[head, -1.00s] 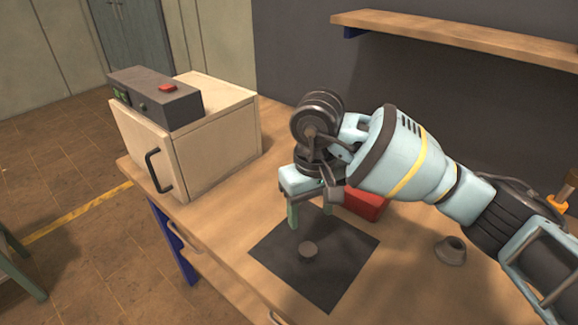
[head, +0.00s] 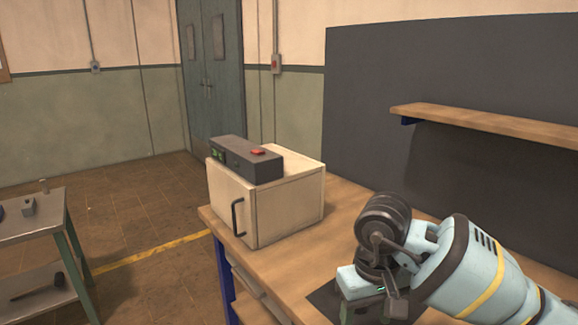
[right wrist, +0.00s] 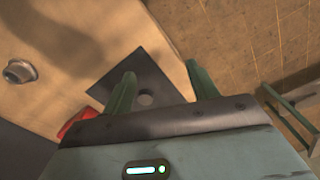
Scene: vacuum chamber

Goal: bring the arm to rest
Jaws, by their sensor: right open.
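My right gripper (right wrist: 160,80) is open and empty in the right wrist view, its two green fingers apart above the table. In the head view my right gripper (head: 376,308) is at the bottom edge, over the dark mat (head: 322,296), with its fingertips partly cut off. In the right wrist view a small dark disc (right wrist: 146,99) lies on the mat (right wrist: 158,70), below and between the fingers, apart from them. The wooden chamber box (head: 285,205) stands on the table to the left of the gripper, its door shut. My left gripper is not in view.
The chamber carries a dark control unit (head: 245,160) with a red button. A wall shelf (head: 490,127) is at right. A red object (right wrist: 77,122) and a grey conical piece (right wrist: 20,68) are on the table. A side table (head: 30,235) stands at left beyond open floor.

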